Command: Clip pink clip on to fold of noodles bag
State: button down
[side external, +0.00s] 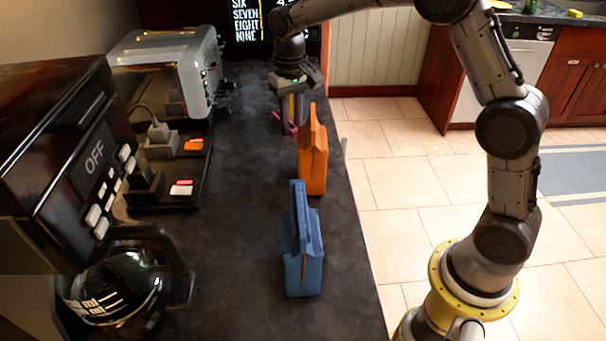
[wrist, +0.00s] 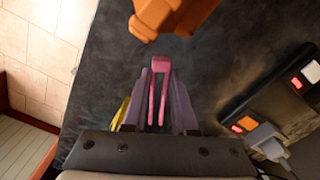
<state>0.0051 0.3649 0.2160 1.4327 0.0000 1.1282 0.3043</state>
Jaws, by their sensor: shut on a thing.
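The pink clip (wrist: 161,66) is held between the two purple fingers of my gripper (wrist: 160,98) in the wrist view, its two prongs running between them. In the side view my gripper (side external: 290,118) points down over the dark counter, just behind and left of an orange folded-top bag (side external: 313,152). Pink parts of the clip (side external: 277,122) show at the fingertips. A blue folded-top bag (side external: 303,252) stands upright nearer the camera. I cannot read which bag is the noodles bag. In the wrist view the orange bag (wrist: 165,15) is at the top, apart from the clip.
A yellow thing (wrist: 122,112) is partly hidden beside one finger. The toaster (side external: 168,70), power strips with plugs (side external: 180,146), microwave (side external: 75,140) and black kettle (side external: 120,295) line the counter's left side. The counter's right edge drops to a tiled floor (side external: 400,160).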

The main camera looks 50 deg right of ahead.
jog(key=shift+s+a+f, duration=0.1)
jog(key=shift+s+f, duration=0.4)
jog(key=shift+s, duration=0.05)
notch_tip(320, 180, up, 24)
jog(key=m, duration=0.6)
send_over(313, 129)
notch_tip(313, 129, down, 5)
jog(key=shift+r, duration=0.1)
jog(key=shift+f, duration=3.2)
jog(key=shift+f, duration=1.2)
dwell(0.5)
